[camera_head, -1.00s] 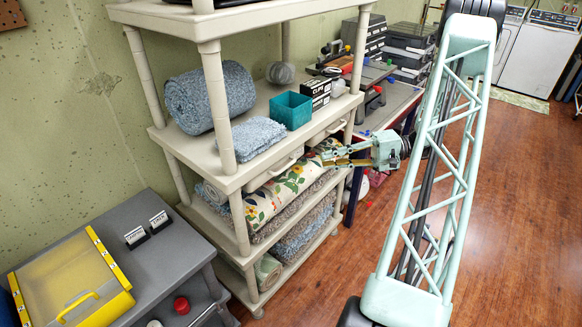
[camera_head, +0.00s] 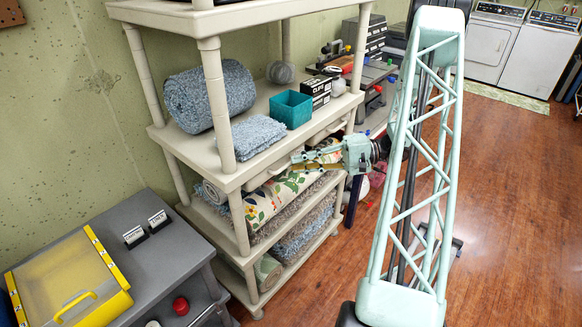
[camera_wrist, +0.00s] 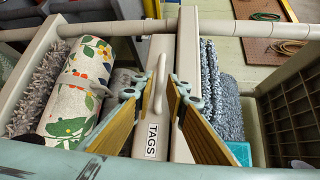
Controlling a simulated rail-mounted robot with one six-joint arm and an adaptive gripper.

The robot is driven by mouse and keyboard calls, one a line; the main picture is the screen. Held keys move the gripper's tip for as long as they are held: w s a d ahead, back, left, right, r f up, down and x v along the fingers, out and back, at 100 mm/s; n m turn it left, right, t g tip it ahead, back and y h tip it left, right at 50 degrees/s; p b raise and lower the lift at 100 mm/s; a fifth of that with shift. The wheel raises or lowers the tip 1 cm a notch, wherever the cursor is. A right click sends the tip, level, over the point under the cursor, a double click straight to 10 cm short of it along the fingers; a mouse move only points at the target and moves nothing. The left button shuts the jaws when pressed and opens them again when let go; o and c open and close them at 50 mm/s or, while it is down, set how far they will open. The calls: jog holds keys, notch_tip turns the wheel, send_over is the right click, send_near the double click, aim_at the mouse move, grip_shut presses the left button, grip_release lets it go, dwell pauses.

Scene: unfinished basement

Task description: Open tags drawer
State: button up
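The tags drawer (camera_wrist: 153,110) shows in the wrist view as a narrow pale front with a black-on-white "TAGS" label (camera_wrist: 151,141) and a pale bar handle (camera_wrist: 160,78). My gripper (camera_wrist: 160,88) is open, with its fingers on either side of the handle; I cannot tell whether either finger touches it. In the head view my gripper (camera_head: 293,161) is at the front of the shelf unit (camera_head: 232,182), just under the middle shelf's edge. There the label cannot be read, and my fingers partly cover the drawer area.
A floral roll (camera_head: 268,200) lies on the shelf below, close under my gripper. A blue towel (camera_head: 252,137), teal bin (camera_head: 291,109) and black box (camera_head: 316,92) sit above. A grey cabinet (camera_head: 170,245) stands at left. Wooden floor at right is largely clear.

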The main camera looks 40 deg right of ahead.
aim_at(288, 166)
jog(key=shift+x, duration=1.6)
grip_shut()
